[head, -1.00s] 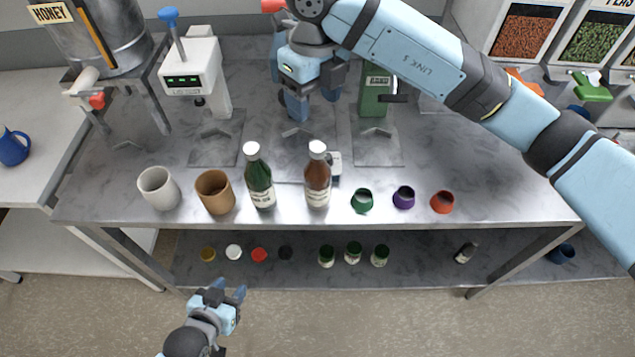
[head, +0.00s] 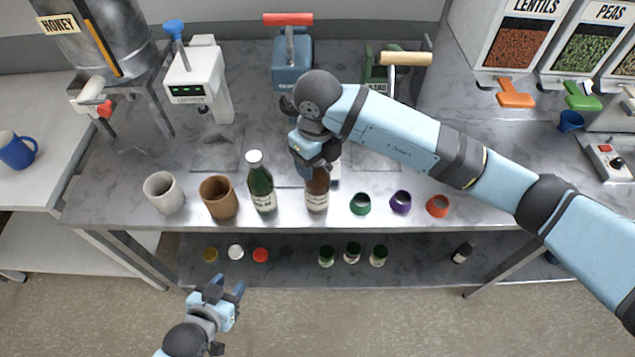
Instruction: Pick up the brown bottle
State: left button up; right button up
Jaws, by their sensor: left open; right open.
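The brown bottle (head: 317,196) stands upright on the metal table, with a pale label on its lower part. My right gripper (head: 314,174) is over the bottle's top from above and hides its white cap and neck. The jaws are open; I cannot tell whether the fingers touch the bottle. My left gripper (head: 227,290) is open and empty, low in the view in front of the table.
A green bottle (head: 262,190) stands close to the left of the brown one. A brown cup (head: 218,198) and white cup (head: 163,193) are further left. Green (head: 360,204), purple (head: 400,202) and red (head: 437,206) rings lie to the right. Dispensers stand behind.

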jog(key=shift+f, duration=0.3)
grip_shut()
jog(key=shift+r, duration=0.1)
